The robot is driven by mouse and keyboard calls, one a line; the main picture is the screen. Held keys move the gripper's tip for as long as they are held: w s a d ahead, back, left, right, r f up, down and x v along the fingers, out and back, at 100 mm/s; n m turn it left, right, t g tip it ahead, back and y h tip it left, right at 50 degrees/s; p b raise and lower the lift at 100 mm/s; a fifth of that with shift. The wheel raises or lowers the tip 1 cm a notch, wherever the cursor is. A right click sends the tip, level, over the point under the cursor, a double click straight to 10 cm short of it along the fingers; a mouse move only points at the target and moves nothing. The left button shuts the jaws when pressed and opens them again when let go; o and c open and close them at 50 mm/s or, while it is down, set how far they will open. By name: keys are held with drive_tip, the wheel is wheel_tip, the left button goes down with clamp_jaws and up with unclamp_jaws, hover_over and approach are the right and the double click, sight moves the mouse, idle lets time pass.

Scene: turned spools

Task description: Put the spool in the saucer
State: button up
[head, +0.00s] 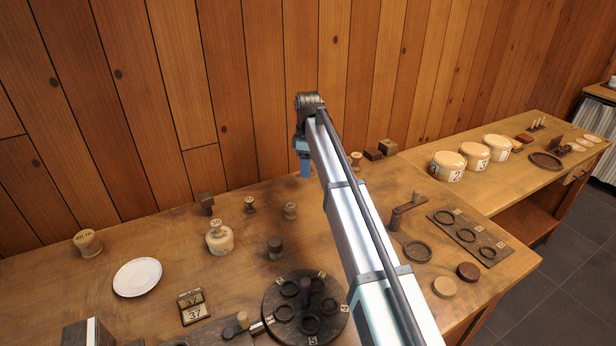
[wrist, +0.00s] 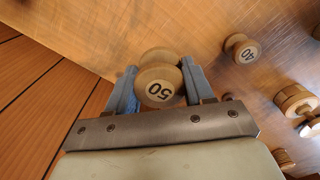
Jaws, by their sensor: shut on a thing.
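The wooden spool (wrist: 158,88), marked 50 on its end, is between the two blue fingers of my gripper (wrist: 159,92) in the wrist view, with a finger on each side. In the head view my gripper (head: 304,168) is above the back of the table, and the spool in it cannot be made out. The white saucer (head: 137,277) lies flat and empty on the table at the left of the head view, far to the left of and nearer than my gripper. The saucer does not show in the wrist view.
Small spools (head: 290,210) and (head: 249,204) stand on the table below my gripper.

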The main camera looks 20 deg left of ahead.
drive_tip(key=shift+r, duration=1.05)
drive_tip(key=s+a+n, duration=0.2)
drive_tip(key=s+a, duration=0.8)
drive_tip(key=a, duration=0.4)
drive_tip(key=n, duration=0.6)
hover_over(140, 288)
drive_tip(key=shift+f, duration=3.4)
drive_tip(key=shift+f, duration=0.55)
drive_tip(key=o, duration=1)
